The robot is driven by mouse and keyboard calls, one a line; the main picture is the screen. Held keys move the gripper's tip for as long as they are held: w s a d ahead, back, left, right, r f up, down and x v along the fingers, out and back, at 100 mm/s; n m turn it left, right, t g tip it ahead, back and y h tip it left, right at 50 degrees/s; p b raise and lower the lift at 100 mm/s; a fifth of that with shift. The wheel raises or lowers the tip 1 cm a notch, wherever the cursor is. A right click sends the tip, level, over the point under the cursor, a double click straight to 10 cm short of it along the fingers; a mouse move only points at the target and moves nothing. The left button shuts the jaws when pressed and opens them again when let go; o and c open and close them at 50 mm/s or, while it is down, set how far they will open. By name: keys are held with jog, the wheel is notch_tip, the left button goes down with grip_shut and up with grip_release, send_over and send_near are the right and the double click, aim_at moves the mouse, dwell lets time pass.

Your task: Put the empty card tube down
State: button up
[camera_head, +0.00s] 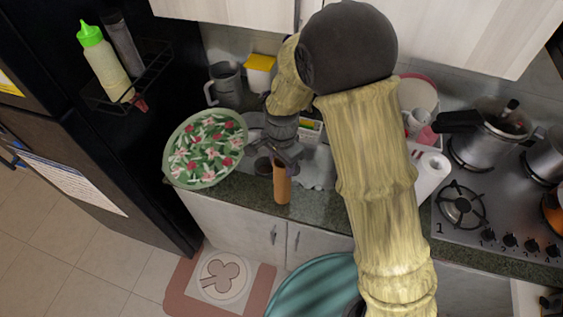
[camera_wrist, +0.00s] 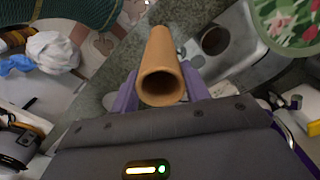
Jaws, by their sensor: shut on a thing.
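The card tube (camera_head: 282,183) is a plain orange-brown cylinder. It hangs roughly upright under my gripper (camera_head: 280,160) in the head view, close to the front edge of the counter (camera_head: 240,190). My gripper is shut on its upper part. In the wrist view the tube (camera_wrist: 161,55) sits between the two purple fingers (camera_wrist: 160,92), and its open end faces the camera and looks hollow. I cannot tell whether its lower end touches the counter.
A green floral plate (camera_head: 206,150) is left of my gripper. A mug (camera_head: 226,84) and a yellow-topped container (camera_head: 260,72) stand behind. A gas stove (camera_head: 463,206) with pots is at right. A teal round object (camera_head: 315,290) is below the counter front. White crumpled material (camera_head: 316,174) lies right of the tube.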

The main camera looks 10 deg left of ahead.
jog(key=shift+f, duration=0.6)
jog(key=o, duration=1.4)
notch_tip(320, 180, up, 12)
jog(key=b, duration=0.2)
jog(key=shift+b, duration=0.3)
